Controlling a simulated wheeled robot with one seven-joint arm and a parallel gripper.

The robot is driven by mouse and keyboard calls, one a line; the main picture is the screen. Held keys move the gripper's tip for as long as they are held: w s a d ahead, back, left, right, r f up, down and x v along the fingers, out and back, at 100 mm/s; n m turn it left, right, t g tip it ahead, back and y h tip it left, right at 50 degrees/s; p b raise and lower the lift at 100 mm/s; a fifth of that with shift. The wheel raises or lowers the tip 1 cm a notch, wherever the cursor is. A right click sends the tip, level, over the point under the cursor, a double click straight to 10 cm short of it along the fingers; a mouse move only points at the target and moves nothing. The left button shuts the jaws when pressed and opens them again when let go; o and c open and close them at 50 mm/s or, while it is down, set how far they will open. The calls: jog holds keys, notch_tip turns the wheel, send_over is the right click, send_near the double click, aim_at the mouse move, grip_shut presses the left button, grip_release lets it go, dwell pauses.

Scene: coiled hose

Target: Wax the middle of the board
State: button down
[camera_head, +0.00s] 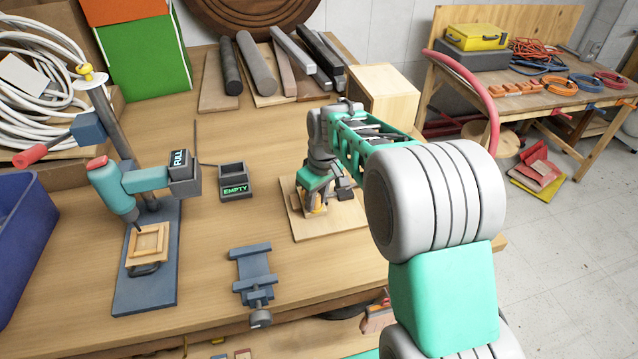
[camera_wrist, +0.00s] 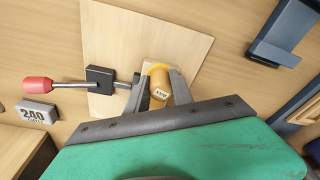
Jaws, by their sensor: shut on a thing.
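The board (camera_head: 345,217) is a pale square sheet of wood on the workbench, and it also shows in the wrist view (camera_wrist: 120,40). My gripper (camera_head: 315,205) is over the board, its fingers pointing down. In the wrist view my gripper (camera_wrist: 157,92) is shut on a stubby yellow-orange stick of wax (camera_wrist: 160,82) with a small label. The wax is over the board, but I cannot tell whether it touches. A dark clamp (camera_wrist: 98,79) with a red handle (camera_wrist: 37,85) sits at the board's edge.
A grey block marked 240 (camera_wrist: 38,113) lies beside the board. A blue vise (camera_head: 253,272) stands in front and left. A drill press (camera_head: 125,190) and an EMPTY holder (camera_head: 234,181) stand further left. A wooden box (camera_head: 385,95) is behind the arm.

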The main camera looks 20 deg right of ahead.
jog(key=shift+s, duration=0.4)
notch_tip(320, 180, up, 3)
jog(key=shift+r+p, duration=0.15)
jog(key=shift+p, duration=0.8)
jog(key=shift+r+p, duration=1.4)
jog(key=shift+r, duration=1)
